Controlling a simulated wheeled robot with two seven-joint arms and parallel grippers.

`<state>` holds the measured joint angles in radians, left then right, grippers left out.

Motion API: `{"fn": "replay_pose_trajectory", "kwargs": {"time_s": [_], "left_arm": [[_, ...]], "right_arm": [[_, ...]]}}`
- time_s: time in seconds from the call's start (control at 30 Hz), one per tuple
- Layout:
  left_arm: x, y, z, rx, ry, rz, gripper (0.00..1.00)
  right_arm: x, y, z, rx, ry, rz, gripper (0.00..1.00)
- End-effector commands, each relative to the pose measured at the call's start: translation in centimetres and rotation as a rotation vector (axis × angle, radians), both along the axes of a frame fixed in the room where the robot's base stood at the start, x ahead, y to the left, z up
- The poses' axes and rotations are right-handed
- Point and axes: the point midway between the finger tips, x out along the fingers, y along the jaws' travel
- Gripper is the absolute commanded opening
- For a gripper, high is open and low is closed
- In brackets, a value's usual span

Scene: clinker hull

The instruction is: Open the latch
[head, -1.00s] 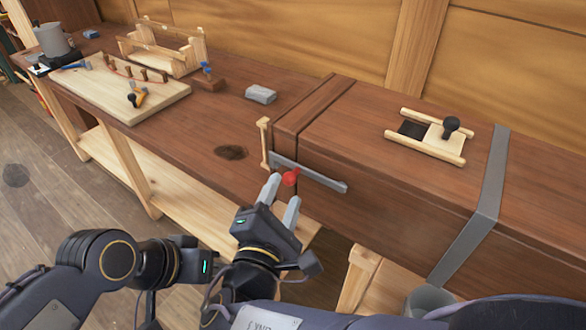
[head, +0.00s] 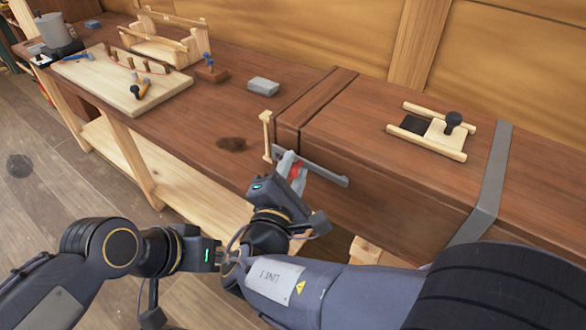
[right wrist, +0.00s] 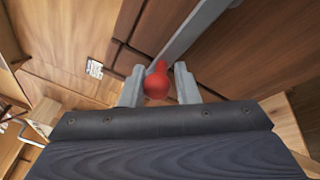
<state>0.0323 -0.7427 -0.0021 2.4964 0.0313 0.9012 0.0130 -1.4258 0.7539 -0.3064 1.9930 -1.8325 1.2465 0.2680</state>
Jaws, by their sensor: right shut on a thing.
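A grey metal latch bar (head: 325,175) lies along the front of the dark wooden chest (head: 390,130), close to its top edge. It carries a red knob (head: 297,170), which shows more clearly in the right wrist view (right wrist: 157,82). My right gripper (head: 291,168) is at the bar's left part, its two grey fingers on either side of the knob and shut on it. In the right wrist view the fingers (right wrist: 159,86) flank the knob. The fingers partly hide the knob and bar in the head view.
A wooden slide with a black knob (head: 453,120) is on the chest top, left of a grey strap (head: 490,185). A small wooden post (head: 267,135) stands by the chest's left end. The workbench (head: 190,115) holds a grey block (head: 263,86), a board (head: 120,90) and tools.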

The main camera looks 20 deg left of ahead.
Motion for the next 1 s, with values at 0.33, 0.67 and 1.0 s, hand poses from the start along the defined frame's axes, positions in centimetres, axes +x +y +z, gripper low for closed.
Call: {"fn": "replay_pose_trajectory", "kwargs": {"time_s": [0.33, 0.67, 1.0], "left_arm": [[0.0, 0.0, -0.6, 0.0, 0.0, 0.0, 0.0], [0.0, 0.0, -5.3, 0.0, 0.0, 0.0, 0.0], [0.0, 0.0, -13.1, 0.0, 0.0, 0.0, 0.0]], "right_arm": [[0.0, 0.0, 0.1, 0.014, -0.01, 0.0, 0.0], [0.0, -0.2, 0.9, 0.171, -0.069, 0.0, 0.0], [-0.4, -1.3, 3.0, 0.465, -0.177, -0.003, 0.0]]}}
